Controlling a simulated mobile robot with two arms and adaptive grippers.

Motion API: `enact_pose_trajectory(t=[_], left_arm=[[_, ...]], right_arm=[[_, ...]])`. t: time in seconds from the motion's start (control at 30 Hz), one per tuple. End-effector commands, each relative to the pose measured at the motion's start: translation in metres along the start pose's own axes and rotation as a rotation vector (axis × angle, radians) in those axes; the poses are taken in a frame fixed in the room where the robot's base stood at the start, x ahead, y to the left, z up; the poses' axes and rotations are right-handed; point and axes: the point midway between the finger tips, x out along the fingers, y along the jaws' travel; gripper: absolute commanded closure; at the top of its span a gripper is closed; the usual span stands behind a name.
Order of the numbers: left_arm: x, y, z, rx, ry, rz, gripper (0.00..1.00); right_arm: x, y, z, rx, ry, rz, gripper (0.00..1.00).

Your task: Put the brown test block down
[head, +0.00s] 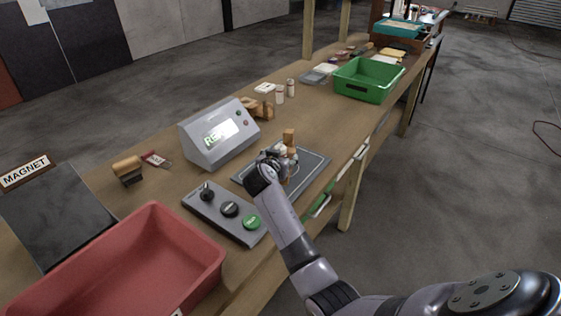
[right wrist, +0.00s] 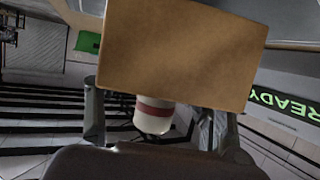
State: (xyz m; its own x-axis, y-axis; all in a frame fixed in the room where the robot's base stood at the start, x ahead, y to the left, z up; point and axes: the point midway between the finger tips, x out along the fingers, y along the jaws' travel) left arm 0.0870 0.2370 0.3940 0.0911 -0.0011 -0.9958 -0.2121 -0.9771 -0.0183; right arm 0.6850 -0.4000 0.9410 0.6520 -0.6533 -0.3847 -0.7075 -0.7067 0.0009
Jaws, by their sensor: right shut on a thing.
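My right gripper (head: 277,160) is over the grey plate (head: 316,163) in front of the detector (head: 215,136). It is shut on the brown test block (head: 289,135), whose top shows just beyond the fingers. In the right wrist view the block (right wrist: 180,50) fills the upper middle, between and beyond the fingers (right wrist: 160,120). A white cylinder with a red band (right wrist: 153,114) shows below the block's edge there; I cannot tell whether it touches the block. The gripper hides much of the plate, and I cannot tell whether the block touches it. My left gripper is out of view.
A button panel (head: 227,210) lies nearer, with a red bin (head: 190,285) left of it. A dark magnet pad (head: 62,217) and a wooden-handled stamp (head: 127,170) are at left.

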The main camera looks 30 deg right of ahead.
Motion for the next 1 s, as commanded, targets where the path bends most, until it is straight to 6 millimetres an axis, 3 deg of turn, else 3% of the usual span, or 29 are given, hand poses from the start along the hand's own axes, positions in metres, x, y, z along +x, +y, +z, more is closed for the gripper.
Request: enact_pose_trajectory(t=[0.13,0.53,0.57,0.83,1.0], left_arm=[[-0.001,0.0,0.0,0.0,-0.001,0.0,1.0],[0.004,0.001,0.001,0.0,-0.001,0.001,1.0],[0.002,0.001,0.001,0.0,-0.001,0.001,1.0],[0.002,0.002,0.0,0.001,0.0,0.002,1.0],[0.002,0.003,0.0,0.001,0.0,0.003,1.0]], right_arm=[[0.006,-0.001,0.013,-0.001,0.004,-0.002,0.74],[0.008,-0.001,0.019,0.002,0.004,-0.002,0.74],[0.008,0.0,0.019,0.001,0.002,-0.001,0.37],[0.008,0.0,0.018,0.001,0.001,-0.001,0.19],[0.008,-0.001,0.018,0.001,0.001,-0.001,0.19]])
